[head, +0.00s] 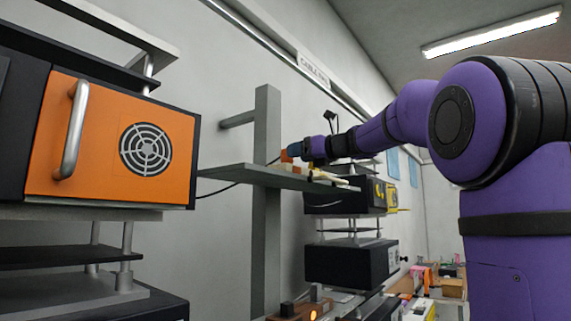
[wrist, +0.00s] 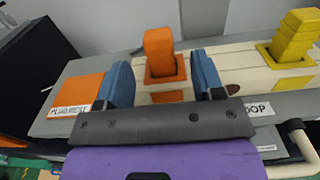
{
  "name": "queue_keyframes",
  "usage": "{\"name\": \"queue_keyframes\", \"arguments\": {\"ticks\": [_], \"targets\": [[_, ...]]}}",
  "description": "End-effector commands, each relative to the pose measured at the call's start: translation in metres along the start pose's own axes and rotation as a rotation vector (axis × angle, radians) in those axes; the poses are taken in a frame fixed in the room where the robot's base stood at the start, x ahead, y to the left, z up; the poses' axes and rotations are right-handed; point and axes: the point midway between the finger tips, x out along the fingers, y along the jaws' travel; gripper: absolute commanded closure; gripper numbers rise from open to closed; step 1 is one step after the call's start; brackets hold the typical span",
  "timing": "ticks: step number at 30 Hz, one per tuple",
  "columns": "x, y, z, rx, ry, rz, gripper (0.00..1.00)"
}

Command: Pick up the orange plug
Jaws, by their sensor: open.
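The orange plug (wrist: 159,50) stands upright in an orange-rimmed socket on a cream block in the wrist view. The plug's lower end is hidden in the socket.
A yellow plug (wrist: 291,38) stands in a yellow socket to the right. An orange pad (wrist: 77,90) with a label lies left of the gripper on the grey shelf (head: 245,175). An orange-fronted cabinet (head: 100,140) with a handle stands at the left.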

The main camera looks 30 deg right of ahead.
Motion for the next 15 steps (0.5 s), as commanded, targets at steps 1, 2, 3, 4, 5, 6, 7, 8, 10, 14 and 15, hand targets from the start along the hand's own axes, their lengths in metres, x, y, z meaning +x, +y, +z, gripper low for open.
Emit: {"name": "queue_keyframes", "arguments": {"ticks": [1, 2, 3, 4, 5, 6, 7, 8, 10, 14, 15], "targets": [[0.004, 0.000, 0.000, 0.000, 0.000, 0.000, 0.38], [0.005, 0.000, 0.000, 0.000, 0.000, 0.000, 0.38], [0.007, 0.000, -0.001, 0.000, 0.000, 0.000, 0.38], [0.009, 0.000, -0.001, 0.000, 0.001, -0.001, 0.38], [0.011, 0.000, -0.001, 0.000, 0.001, -0.001, 0.38], [0.014, 0.000, -0.002, 0.000, 0.001, 0.000, 0.38], [0.017, 0.000, -0.003, 0.000, 0.001, 0.001, 0.38], [0.021, 0.000, -0.003, 0.000, 0.001, 0.001, 0.38], [0.030, 0.000, -0.004, 0.000, 0.001, 0.001, 0.38], [0.049, 0.000, -0.005, -0.001, 0.001, 0.002, 0.38], [0.053, 0.000, -0.005, -0.001, 0.001, 0.001, 0.38]]}}
